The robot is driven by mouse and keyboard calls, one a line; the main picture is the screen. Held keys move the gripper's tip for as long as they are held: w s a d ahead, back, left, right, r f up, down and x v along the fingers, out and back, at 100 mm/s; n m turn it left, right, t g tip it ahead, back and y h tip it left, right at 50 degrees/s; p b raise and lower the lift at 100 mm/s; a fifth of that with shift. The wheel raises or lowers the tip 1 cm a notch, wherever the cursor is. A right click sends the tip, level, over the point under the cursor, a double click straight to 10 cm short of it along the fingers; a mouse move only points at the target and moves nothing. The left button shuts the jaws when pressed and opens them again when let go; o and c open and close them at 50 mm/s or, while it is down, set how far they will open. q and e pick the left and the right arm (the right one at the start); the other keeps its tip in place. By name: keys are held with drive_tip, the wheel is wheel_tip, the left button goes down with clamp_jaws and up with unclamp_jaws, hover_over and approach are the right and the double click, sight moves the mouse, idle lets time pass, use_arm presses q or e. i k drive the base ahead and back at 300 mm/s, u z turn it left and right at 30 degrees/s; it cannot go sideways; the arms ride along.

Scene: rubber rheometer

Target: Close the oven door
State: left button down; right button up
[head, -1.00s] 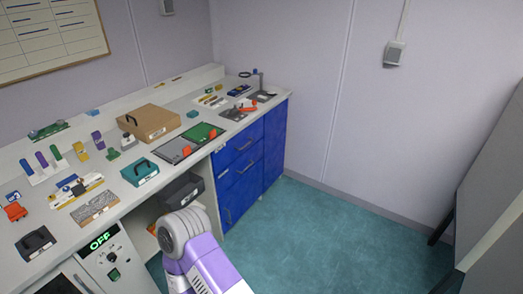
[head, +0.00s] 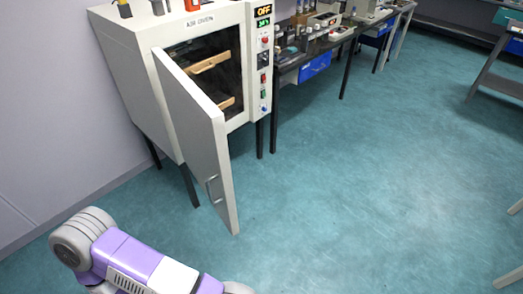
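The white air oven (head: 120,70) stands on dark legs against the wall at the upper left. Its door (head: 200,130) is hinged on the left side and stands wide open, swung out towards me. A small metal handle (head: 211,190) is on the door near its free edge. The dark inside of the oven shows light wooden-looking pieces (head: 212,62). A purple and grey arm of mine comes in at the lower left, short of the door. Neither gripper shows, so their state is hidden.
The oven's control panel (head: 264,60) has an OFF display, a green display and buttons. Right of it, a long bench (head: 345,38) carries instruments, with blue drawers below. Grey-framed furniture (head: 492,75) stands at the far right. The teal floor (head: 340,190) before the oven is clear.

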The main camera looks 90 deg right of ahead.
sight(199, 126)
drive_tip(key=z, duration=2.5)
drive_tip(key=i, duration=0.5)
drive_tip(key=z, duration=0.05)
drive_tip(key=k, duration=0.3)
drive_tip(key=u, duration=0.55)
drive_tip(key=i, duration=0.4)
drive_tip(key=z, duration=0.15)
